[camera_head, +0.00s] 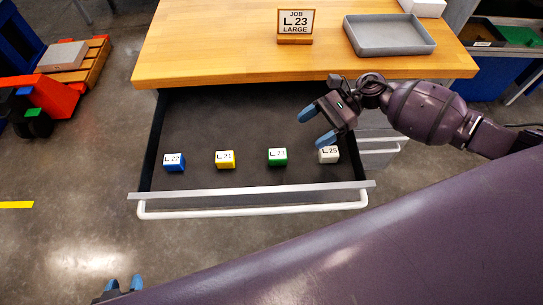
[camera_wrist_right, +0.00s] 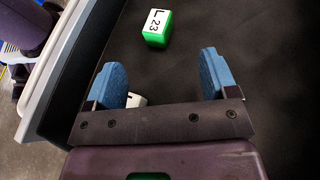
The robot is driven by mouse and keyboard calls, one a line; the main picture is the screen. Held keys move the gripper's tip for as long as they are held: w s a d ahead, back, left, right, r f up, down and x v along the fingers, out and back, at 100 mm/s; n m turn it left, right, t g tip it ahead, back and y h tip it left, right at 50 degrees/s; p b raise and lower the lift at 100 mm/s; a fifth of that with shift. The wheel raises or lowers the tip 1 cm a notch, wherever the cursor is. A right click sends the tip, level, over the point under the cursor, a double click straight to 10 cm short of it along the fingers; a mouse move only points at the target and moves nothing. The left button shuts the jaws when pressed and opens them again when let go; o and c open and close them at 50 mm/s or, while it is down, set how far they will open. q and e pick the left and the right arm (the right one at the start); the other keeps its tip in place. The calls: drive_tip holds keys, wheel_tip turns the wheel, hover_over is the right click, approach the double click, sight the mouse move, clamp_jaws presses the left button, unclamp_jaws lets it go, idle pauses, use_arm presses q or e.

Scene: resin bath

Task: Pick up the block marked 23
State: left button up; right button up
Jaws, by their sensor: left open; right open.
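The green block (camera_head: 277,158) with a white top label marked L 23 sits in the open drawer, second from the right in the row. In the right wrist view the green block (camera_wrist_right: 157,30) lies beyond my fingertips, left of centre. My right gripper (camera_head: 317,127) is open and empty above the drawer, up and to the right of the green block, apart from it. Its blue fingers (camera_wrist_right: 162,75) also show in the right wrist view. My left gripper (camera_head: 124,284) is open at the bottom left, outside the drawer, mostly cut off by the frame.
The drawer (camera_head: 220,120) also holds blue (camera_head: 174,163), yellow (camera_head: 225,159) and white (camera_head: 328,155) blocks, spaced apart. The white block is close to my right gripper. A sign (camera_head: 295,25) reading JOB L 23 LARGE and a grey tray (camera_head: 390,45) stand on the wooden worktop (camera_head: 220,50).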

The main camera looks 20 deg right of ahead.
sight(281, 152)
drive_tip(key=x, duration=0.4)
drive_tip(key=shift+a, duration=0.2)
drive_tip(key=shift+x, duration=3)
drive_tip(key=shift+s+d+f, duration=0.15)
drive_tip(key=c, duration=1.3)
